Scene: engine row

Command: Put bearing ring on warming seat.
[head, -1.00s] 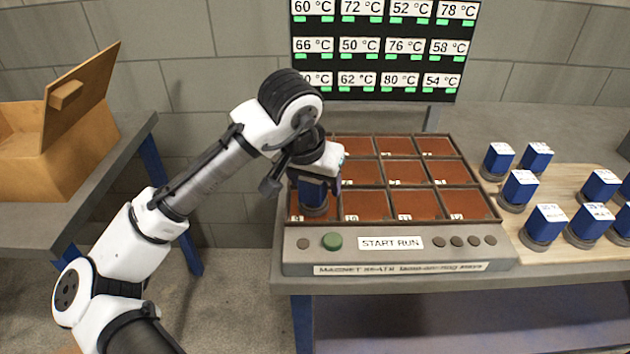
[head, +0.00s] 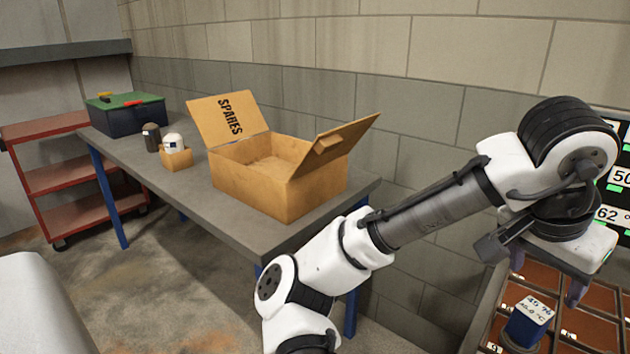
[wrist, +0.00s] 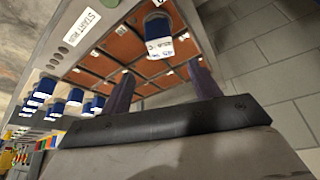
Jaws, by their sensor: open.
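A blue piece with a white label on top (head: 530,318) stands upright on a brown seat at the front left corner of the warming plate (head: 590,325). In the earlier head frame a grey ring shows at its foot. My gripper (head: 545,283) is open and raised just above this piece, apart from it. In the wrist view the blue piece (wrist: 158,36) lies beyond the two spread fingertips (wrist: 161,68), with nothing between them. The other seats in the wrist view look empty. The label's small print is hard to read.
Several more blue pieces (wrist: 75,98) stand beside the plate in the wrist view. A cardboard SPARES box (head: 270,180) stands open on a grey bench (head: 225,215), with a small box (head: 177,159) and a green-lidded case (head: 127,112). A red cart (head: 60,180) stands behind.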

